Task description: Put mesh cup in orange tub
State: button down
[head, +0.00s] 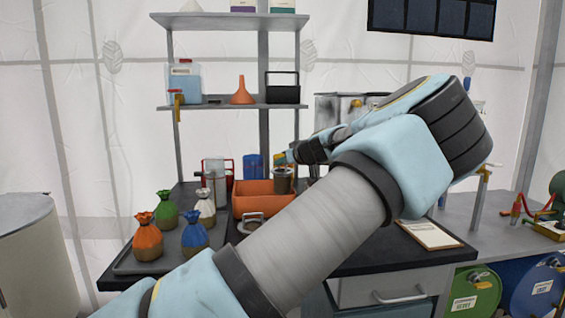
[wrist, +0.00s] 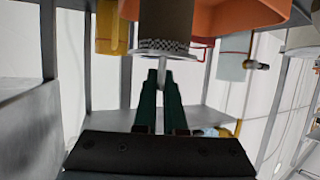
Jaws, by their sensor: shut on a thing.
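The orange tub (head: 262,206) sits on the dark bench top in the head view. It also shows along the top of the wrist view (wrist: 245,14). The mesh cup (head: 284,184), brownish grey, is at the tub's right part in the head view; whether its base is inside the tub cannot be told. In the wrist view the cup (wrist: 166,22) shows a checked mesh band at its rim, with the tub close beside and behind it. My gripper (wrist: 163,80) is shut on the cup at its rim side. In the head view my gripper (head: 284,158) is partly hidden by my arm.
Several tied sacks, including an orange one (head: 148,238), stand on a tray at the left. A grey ring-shaped thing (head: 250,222) lies before the tub. A blue container (head: 254,168) stands behind it. A clipboard (head: 430,233) lies at right. Shelves (head: 225,105) rise behind.

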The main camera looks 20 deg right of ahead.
jog(key=shift+f+b, duration=0.4)
jog(key=shift+f+b, duration=0.25)
jog(key=shift+b, duration=0.05)
jog(key=shift+r, duration=0.1)
jog(key=c, duration=1)
grip_release()
jog(key=shift+r, duration=0.1)
jog(key=shift+r+p, duration=0.3)
jog(key=shift+p, duration=0.25)
jog(key=b+v, duration=0.2)
jog(key=v, duration=1)
jog(key=shift+r, duration=0.2)
